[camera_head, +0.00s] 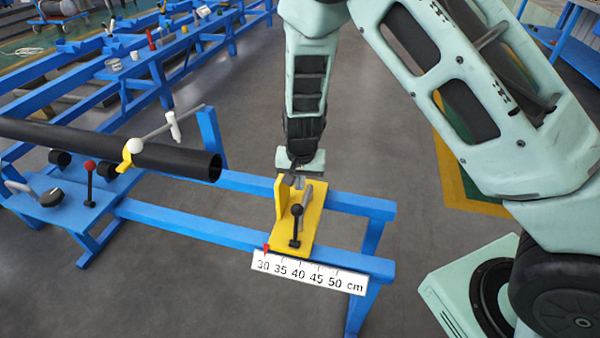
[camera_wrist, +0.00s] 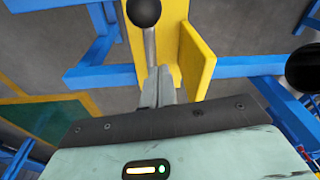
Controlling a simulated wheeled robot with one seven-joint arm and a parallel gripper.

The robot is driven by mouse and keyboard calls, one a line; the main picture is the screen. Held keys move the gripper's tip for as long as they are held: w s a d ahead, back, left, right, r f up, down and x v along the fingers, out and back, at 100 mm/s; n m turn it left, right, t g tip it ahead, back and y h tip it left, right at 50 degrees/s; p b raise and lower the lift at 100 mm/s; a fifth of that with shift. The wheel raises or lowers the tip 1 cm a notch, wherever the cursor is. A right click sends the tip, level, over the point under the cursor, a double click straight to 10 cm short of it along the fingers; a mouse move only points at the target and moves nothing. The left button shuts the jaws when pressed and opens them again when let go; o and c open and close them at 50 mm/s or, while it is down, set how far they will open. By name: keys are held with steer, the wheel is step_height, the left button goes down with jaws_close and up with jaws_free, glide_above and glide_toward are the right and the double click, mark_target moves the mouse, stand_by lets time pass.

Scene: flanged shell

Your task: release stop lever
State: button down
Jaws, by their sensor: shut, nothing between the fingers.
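The yellow stop (camera_head: 311,220) sits across the two blue rails, with an upright yellow plate on its left side. Its stop lever (camera_head: 297,225) has a black ball knob on a thin rod and stands roughly upright on the front part of the stop. My gripper (camera_head: 299,181) is at the back of the stop, behind the knob. In the wrist view the closed fingertips (camera_wrist: 158,74) point toward the lever's rod, with the black knob (camera_wrist: 144,11) beyond them and the yellow plate (camera_wrist: 196,58) to the right. Whether the fingertips touch the lever cannot be told.
A scale (camera_head: 310,272) hangs on the front rail, its red pointer near 30. A black pipe (camera_head: 110,148) lies at left, its open end short of the stop. A red-knobbed lever (camera_head: 89,180) and a white-knobbed yellow clamp (camera_head: 129,157) stand near it. Floor in front is clear.

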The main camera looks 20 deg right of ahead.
mark_target(296, 225)
steer(key=shift+s+a+f, duration=0.35)
steer(key=shift+s+f, duration=0.1)
steer(key=shift+s, duration=0.15)
steer(key=shift+s+a+f, duration=0.3)
steer(key=shift+s+f, duration=0.1)
steer(key=shift+s, duration=0.2)
steer(key=shift+s+a+r, duration=0.1)
steer(key=shift+s+a, duration=0.05)
steer(key=shift+s, duration=0.25)
